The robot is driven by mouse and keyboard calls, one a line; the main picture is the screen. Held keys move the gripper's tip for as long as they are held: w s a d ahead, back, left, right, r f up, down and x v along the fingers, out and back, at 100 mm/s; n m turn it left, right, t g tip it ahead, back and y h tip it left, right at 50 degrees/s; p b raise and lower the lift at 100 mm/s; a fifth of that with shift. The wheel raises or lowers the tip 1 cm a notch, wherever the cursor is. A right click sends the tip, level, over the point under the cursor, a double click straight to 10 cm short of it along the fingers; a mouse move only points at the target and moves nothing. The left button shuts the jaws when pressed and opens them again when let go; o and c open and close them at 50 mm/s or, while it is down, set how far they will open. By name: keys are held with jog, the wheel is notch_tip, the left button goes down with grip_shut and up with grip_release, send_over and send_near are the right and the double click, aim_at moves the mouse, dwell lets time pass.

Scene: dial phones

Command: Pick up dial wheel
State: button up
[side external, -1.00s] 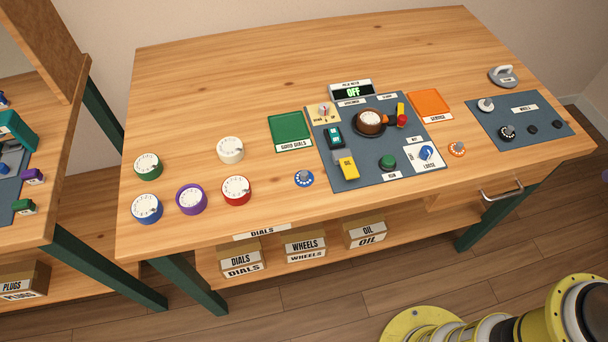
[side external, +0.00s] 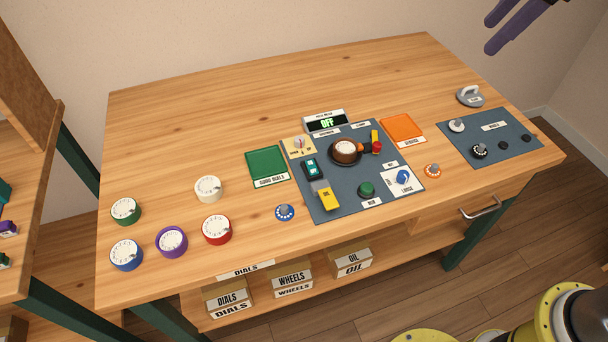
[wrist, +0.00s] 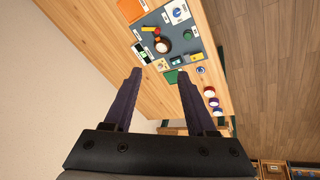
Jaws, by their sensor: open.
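My gripper (side external: 491,34) shows at the top right of the side view, high above and apart from the table. In the wrist view my gripper (wrist: 160,75) has its two purple fingers spread and nothing between them. Several small wheels could be the dial wheel; I cannot tell which is meant. A blue wheel (side external: 284,212) lies left of the grey panel, and also shows in the wrist view (wrist: 200,70). An orange wheel (side external: 432,170) lies right of the panel. A white wheel (side external: 456,125) and a black wheel (side external: 479,151) are on the wheels mat (side external: 510,140).
The grey panel (side external: 335,205) holds a brown round fixture (side external: 347,152), a yellow oil item (side external: 328,198) and a green button (side external: 366,188). Green (side external: 267,164) and orange (side external: 402,128) trays flank it. Several dials, including a red one (side external: 217,229), stand at left. The table's back is clear.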

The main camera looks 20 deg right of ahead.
jog(key=w+a+f+n+g, duration=0.1)
jog(key=w+a+f+n, duration=0.25)
jog(key=w+a, duration=0.55)
jog(key=n+g+h, duration=0.1)
jog(key=n+g, duration=0.2)
jog(key=n, duration=0.1)
send_over(284, 207)
notch_tip(284, 207, down, 29)
jog(key=shift+d+f, duration=0.1)
jog(key=shift+f, duration=2.9)
grip_shut()
